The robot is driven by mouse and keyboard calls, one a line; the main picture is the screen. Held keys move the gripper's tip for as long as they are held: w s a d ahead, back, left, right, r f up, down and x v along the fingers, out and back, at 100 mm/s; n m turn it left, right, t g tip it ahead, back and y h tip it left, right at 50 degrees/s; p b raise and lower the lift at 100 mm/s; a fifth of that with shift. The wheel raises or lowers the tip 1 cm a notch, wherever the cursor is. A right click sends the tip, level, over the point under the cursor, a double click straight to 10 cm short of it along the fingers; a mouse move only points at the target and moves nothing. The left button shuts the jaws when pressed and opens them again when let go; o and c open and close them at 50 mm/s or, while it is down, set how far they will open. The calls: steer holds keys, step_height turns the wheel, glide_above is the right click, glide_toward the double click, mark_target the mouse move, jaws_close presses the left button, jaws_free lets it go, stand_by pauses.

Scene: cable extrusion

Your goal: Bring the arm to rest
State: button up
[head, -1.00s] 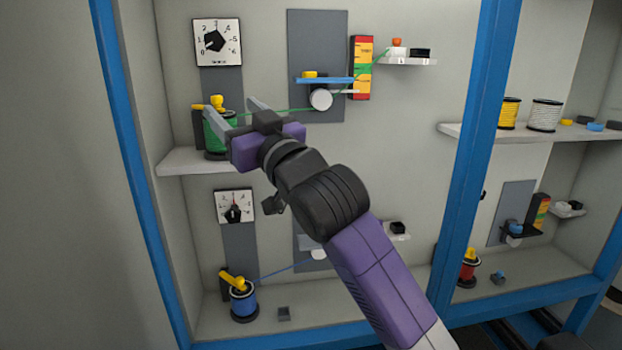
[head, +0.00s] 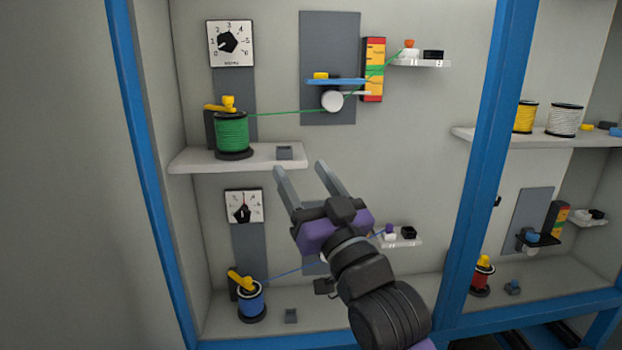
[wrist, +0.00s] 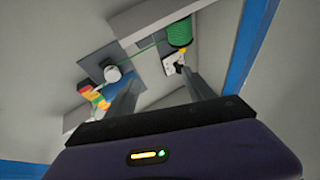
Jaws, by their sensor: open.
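My gripper (head: 301,178) is open and empty in the head view. Its two grey fingers point up and away, in front of the back wall between the upper and lower stations, right of the upper left shelf. In the wrist view my gripper (wrist: 160,90) shows its fingers spread with nothing between them. The green spool (head: 231,133) stands upright on the upper left shelf (head: 190,160), apart from my gripper. Its green cable runs right past a white roller (head: 332,101). The wrist view also shows the green spool (wrist: 180,33).
A blue spool (head: 251,302) stands on the bottom shelf below. A small white ledge (head: 400,241) is close right of my gripper. A blue upright post (head: 487,130) stands further right, and another blue post (head: 140,130) is at the left. A dial (head: 230,44) hangs above the green spool.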

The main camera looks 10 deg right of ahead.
stand_by(0.3)
steer(key=s+d+f+m+h, duration=0.35)
steer(key=s+d+f, duration=0.25)
steer(key=s+f, duration=0.45)
steer(key=s+d+f+m+h, duration=0.2)
steer(key=s+d+f+h, duration=0.3)
steer(key=s+f, duration=0.55)
steer(key=s+d+f+g, duration=0.1)
steer(key=s+f+g, duration=0.1)
steer(key=s, duration=0.7)
steer(key=s+d+f+n+g, duration=0.1)
steer(key=s+d+f+g, duration=0.1)
steer(key=s+f, duration=0.3)
steer(key=s+d+f+n+g, duration=0.1)
steer(key=s+f, duration=0.3)
steer(key=s, duration=0.9)
steer(key=shift+s+d+g, duration=0.25)
steer(key=shift+d+g, duration=0.15)
steer(key=shift+g, duration=0.3)
